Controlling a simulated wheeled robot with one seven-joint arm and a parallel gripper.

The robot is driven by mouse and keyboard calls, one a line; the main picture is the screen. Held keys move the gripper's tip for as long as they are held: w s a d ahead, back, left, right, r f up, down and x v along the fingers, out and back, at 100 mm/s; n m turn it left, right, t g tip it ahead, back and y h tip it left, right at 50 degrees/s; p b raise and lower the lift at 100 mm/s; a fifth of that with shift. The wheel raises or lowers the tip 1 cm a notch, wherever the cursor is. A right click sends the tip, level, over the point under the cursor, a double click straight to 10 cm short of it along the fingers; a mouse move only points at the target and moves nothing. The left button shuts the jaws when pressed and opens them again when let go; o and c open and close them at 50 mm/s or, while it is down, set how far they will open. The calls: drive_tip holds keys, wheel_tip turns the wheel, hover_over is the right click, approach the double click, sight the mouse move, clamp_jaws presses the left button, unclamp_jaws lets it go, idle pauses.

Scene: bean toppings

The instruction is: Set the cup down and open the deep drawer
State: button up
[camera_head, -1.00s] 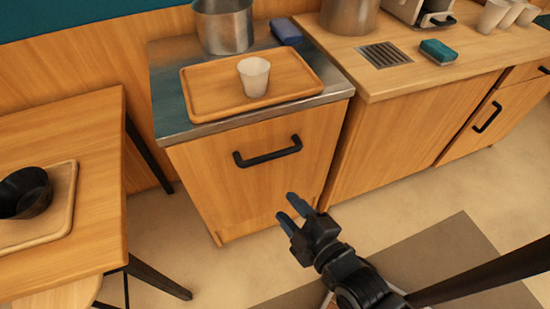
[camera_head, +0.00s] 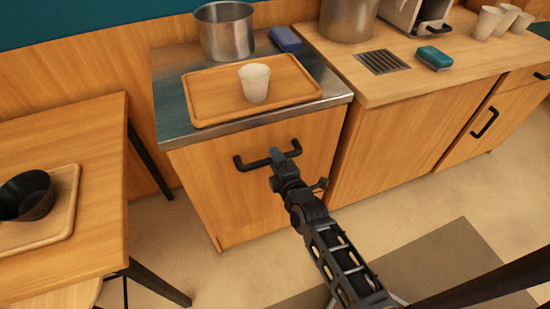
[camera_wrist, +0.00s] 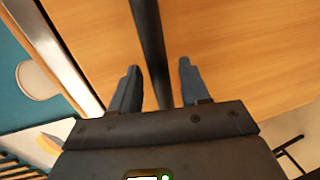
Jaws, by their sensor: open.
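The white cup (camera_head: 254,82) stands upright on a wooden tray (camera_head: 205,114) on the metal counter top. Below it is the deep drawer (camera_head: 225,205), a wooden front with a black bar handle (camera_head: 240,163); it is closed. My gripper (camera_head: 284,152) is at the handle's right part, in front of the drawer. In the wrist view the open fingers (camera_wrist: 156,88) stand on either side of the black handle (camera_wrist: 150,40), with a gap visible on each side. My gripper holds nothing. It hides part of the handle in the head view.
A steel pot (camera_head: 225,35) and a blue block (camera_head: 286,39) stand behind the tray. To the right is a counter with a drain grate (camera_head: 384,61) and a teal sponge (camera_head: 434,58). A table with a black bowl (camera_head: 25,195) is at left.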

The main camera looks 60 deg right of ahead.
drive_tip(key=shift+w+d+f, duration=0.15)
drive_tip(key=shift+w+d, duration=0.25)
drive_tip(key=shift+w, duration=0.2)
drive_tip(key=shift+c, duration=0.4)
clamp_jaws()
